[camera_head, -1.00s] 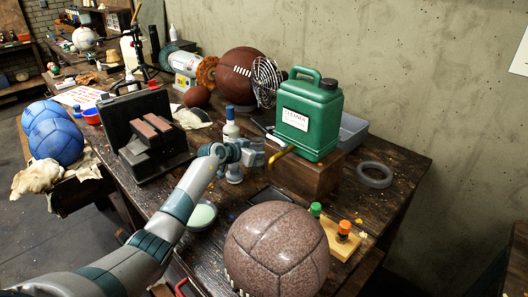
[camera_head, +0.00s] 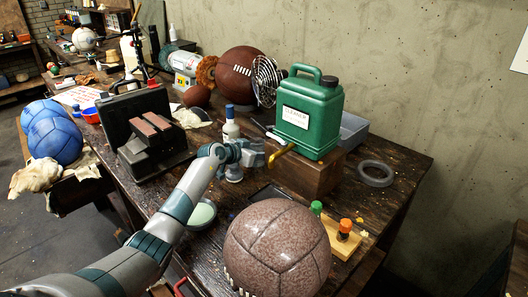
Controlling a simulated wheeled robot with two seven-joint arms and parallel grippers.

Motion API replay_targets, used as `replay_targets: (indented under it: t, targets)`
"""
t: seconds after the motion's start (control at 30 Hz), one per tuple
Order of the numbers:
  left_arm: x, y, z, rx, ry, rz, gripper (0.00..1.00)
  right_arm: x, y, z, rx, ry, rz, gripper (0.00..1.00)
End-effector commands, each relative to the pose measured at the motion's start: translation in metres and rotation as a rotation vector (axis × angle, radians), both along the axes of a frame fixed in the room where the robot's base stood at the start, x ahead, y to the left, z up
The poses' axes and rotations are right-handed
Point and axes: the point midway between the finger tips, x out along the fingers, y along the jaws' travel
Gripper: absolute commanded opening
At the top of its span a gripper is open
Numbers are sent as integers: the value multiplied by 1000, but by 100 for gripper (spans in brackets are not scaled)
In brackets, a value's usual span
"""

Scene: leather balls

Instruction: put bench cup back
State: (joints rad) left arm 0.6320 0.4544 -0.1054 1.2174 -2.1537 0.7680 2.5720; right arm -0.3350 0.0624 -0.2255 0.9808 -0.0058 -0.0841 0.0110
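No cup can be made out for certain. My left arm comes in from the lower left, and its gripper (camera_head: 262,157) is over the bench in front of the green cleaner jug (camera_head: 311,112). A small brass-coloured piece (camera_head: 281,155) shows at the gripper's tip, against the wooden block (camera_head: 314,172) under the jug. The fingers are too small and covered to tell whether they are open or shut on it. A white bottle with a blue cap (camera_head: 230,128) stands just behind the wrist. My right gripper is not in view.
A brown speckled ball (camera_head: 277,249) fills the near bench. Right of it is a wooden stand with green- and orange-topped items (camera_head: 344,236). A shallow dish (camera_head: 201,214) lies beside my forearm. A grey ring (camera_head: 375,173) lies at the right, with bare bench around it.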

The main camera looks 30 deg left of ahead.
Motion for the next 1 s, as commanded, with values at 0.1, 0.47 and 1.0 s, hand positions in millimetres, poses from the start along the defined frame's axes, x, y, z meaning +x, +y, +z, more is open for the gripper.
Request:
replay_targets:
  t: [0.1,0.47,1.0]
  targets:
    - [0,0,0,0,0,0,17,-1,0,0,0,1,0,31]
    - [0,0,-6,-2,1,1,17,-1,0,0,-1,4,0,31]
    - [0,-1,-12,0,0,-1,68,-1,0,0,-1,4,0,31]
